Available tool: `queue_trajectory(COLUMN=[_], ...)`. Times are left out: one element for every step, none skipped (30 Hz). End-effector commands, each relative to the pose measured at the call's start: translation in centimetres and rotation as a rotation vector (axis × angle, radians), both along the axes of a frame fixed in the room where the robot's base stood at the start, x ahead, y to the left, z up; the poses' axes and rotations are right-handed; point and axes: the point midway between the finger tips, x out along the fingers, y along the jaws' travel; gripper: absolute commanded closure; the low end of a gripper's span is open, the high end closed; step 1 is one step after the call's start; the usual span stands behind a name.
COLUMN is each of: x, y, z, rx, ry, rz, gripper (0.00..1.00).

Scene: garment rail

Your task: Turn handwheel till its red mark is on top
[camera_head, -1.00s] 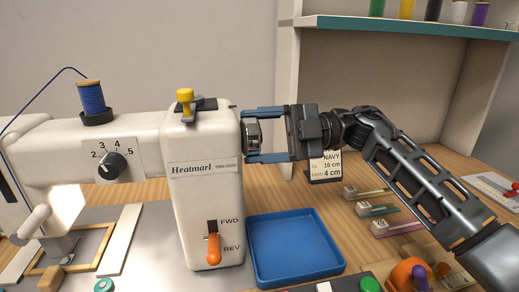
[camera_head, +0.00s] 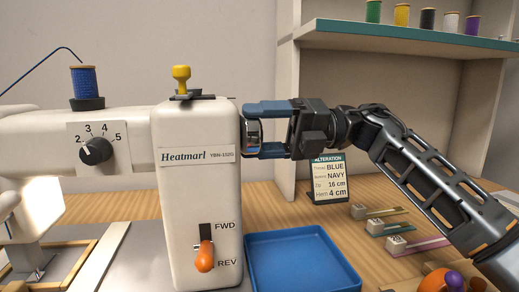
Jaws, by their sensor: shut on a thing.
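The sewing machine (camera_head: 196,190) is a cream body with a "Heatmarl" label. Its handwheel (camera_head: 254,133), a silver and dark disc seen edge-on, sits on the upper right side of the body. My gripper (camera_head: 250,129) comes in from the right, one blue finger above the wheel and one below, and is shut on its rim. I see no red mark on the visible part of the wheel; much of the rim is hidden by the fingers and the viewing angle.
A blue tray (camera_head: 300,262) lies below my gripper. An alteration card (camera_head: 328,180) stands behind my wrist. A shelf (camera_head: 400,40) with several spools is above right. An orange FWD/REV lever (camera_head: 204,256) and a dial (camera_head: 96,150) are on the machine's front.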

Motion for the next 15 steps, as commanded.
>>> queue_trajectory(x=[-0.04, -0.04, -0.04, -0.05, -0.05, -0.07, -0.06, -0.07, -0.07, -0.08, -0.08, -0.09, -0.1, -0.1, -0.11], y=[-0.07, -0.07, -0.07, -0.08, -0.08, -0.07, -0.07, -0.07, -0.07, -0.07, -0.08, -0.07, -0.07, -0.06, -0.06], z=[-0.6, -0.59, -0.59, -0.6, -0.59, -0.57, -0.55, -0.51, -0.48, -0.46, -0.42, -0.41, -0.4, -0.39, -0.38], rx=[0.009, 0.017, 0.027, 0.034, 0.042, 0.051, 0.058, 0.065, 0.074, 0.08, 0.086, 0.094, 0.099, 0.104, 0.11], ry=[-0.042, -0.07, -0.105, -0.131, -0.156, -0.189, -0.214, -0.237, -0.268, -0.29, -0.311, -0.337, -0.357, -0.373, -0.396], rz=[0.002, 0.002, 0.002, 0.002, 0.002, 0.002, 0.002, 0.002, 0.002, 0.002, 0.002, 0.002, 0.003, 0.003, 0.003], gripper=[0.58, 0.58, 0.58, 0.58, 0.58, 0.58, 0.58, 0.58, 0.58, 0.58, 0.58, 0.58, 0.58, 0.58, 0.58])
